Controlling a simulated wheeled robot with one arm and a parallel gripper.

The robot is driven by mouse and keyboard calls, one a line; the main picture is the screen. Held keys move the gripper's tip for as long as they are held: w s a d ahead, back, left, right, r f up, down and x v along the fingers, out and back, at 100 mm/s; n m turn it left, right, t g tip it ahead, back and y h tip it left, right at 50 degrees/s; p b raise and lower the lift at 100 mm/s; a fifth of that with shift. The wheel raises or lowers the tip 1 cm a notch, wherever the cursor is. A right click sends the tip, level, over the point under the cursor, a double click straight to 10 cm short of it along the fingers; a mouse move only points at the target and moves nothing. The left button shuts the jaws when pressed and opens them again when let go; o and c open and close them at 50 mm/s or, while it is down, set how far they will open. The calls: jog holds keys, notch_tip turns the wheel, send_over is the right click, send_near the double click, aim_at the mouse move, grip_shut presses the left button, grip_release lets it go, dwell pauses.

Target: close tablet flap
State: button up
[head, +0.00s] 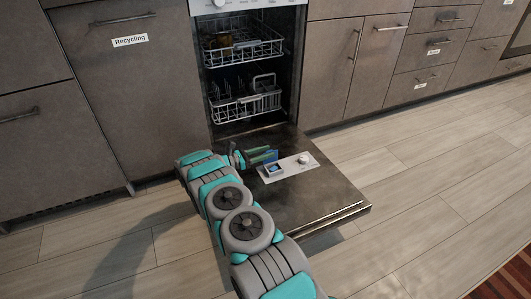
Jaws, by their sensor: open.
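The detergent dispenser panel (288,172) is a light plate set in the inner face of the lowered dishwasher door (325,203). Its left end has a small compartment with a blue patch (275,169) showing. A blue piece (271,154) stands up at the compartment's back edge and looks like the raised tablet flap, partly hidden by my fingers. A round knob (304,159) is on the panel's right end. My gripper (264,155) is open, fingers pointing right, just behind the compartment. I cannot tell whether a finger touches the flap.
The dishwasher's upper rack (243,50) and lower rack (246,106) sit inside the open cavity behind my gripper. Grey cabinets flank it, one labelled Recycling (112,90). The wooden floor (430,215) to the right is clear.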

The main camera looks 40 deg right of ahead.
jog(key=shift+d, duration=0.1)
grip_shut()
dwell(0.3)
